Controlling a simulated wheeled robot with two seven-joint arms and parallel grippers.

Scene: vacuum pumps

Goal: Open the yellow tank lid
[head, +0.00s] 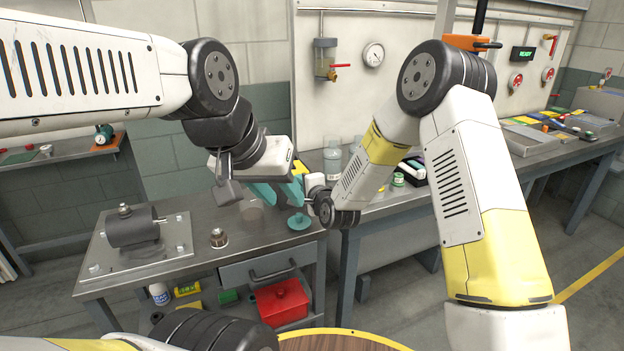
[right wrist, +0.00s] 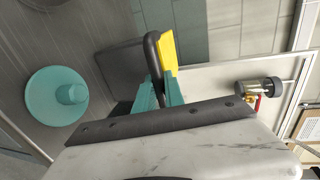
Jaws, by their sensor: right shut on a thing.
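The yellow tank lid (right wrist: 169,50) shows in the right wrist view on top of a dark grey tank (right wrist: 118,68), with a black handle (right wrist: 152,52). My right gripper (right wrist: 160,92) is shut on this handle, its teal fingers around it. I cannot tell whether the lid is lifted. In the head view a sliver of the yellow lid (head: 300,168) shows behind the grippers; most of the tank is hidden. My right gripper (head: 301,181) reaches it from the right. My left gripper (head: 277,195) is just to its left and lower, teal fingers apart, seemingly empty.
A teal disc with a knob (head: 299,222) lies on the bench near the front edge; it also shows in the right wrist view (right wrist: 58,95). Glass bottles (head: 332,160) stand behind.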

